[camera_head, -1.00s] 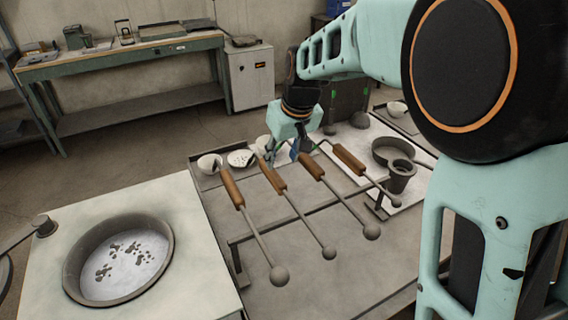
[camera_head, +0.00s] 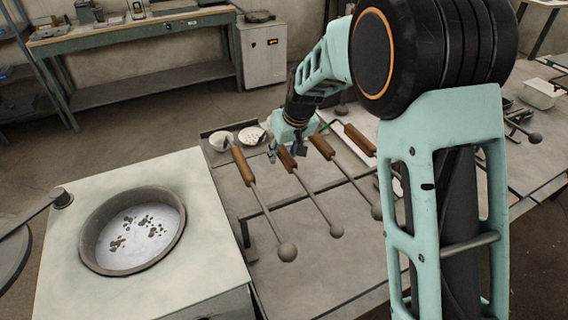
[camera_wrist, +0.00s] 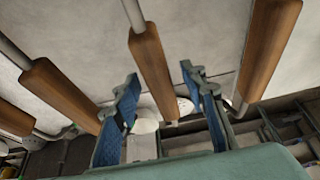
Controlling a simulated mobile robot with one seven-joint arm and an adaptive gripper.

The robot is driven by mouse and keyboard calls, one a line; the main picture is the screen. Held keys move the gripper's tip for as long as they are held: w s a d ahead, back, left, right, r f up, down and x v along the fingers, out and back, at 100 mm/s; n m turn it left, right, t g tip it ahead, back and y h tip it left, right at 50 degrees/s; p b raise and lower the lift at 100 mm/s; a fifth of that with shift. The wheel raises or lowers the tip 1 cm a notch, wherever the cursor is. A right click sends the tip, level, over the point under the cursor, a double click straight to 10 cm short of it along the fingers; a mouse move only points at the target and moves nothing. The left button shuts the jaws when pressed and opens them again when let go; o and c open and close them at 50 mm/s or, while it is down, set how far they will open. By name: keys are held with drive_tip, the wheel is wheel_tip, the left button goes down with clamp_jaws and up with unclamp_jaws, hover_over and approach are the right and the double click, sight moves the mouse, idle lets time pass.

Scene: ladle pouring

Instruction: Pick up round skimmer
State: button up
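Several long-handled tools with brown wooden handles lie side by side on a rack. One has its handle (camera_head: 243,166) at the left and a round grey end (camera_head: 287,252); the one beside it has a handle (camera_head: 288,160) and a round end (camera_head: 336,230). I cannot tell which is the round skimmer. My gripper (camera_head: 286,153) is at the far end of the second handle from the left. In the wrist view my gripper (camera_wrist: 162,108) is open, its blue-padded fingers apart. A wooden handle (camera_wrist: 152,70) shows between them, with no clear contact.
White bowls (camera_head: 220,140) stand just behind the handles. Neighbouring handles (camera_wrist: 62,92) and (camera_wrist: 265,45) lie close on both sides of my fingers.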

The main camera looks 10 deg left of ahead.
clamp_jaws()
idle(0.3)
drive_tip(key=shift+w+r, duration=0.15)
drive_tip(key=shift+r, duration=0.55)
wheel_tip(320, 180, up, 9)
drive_tip(key=shift+f, duration=0.1)
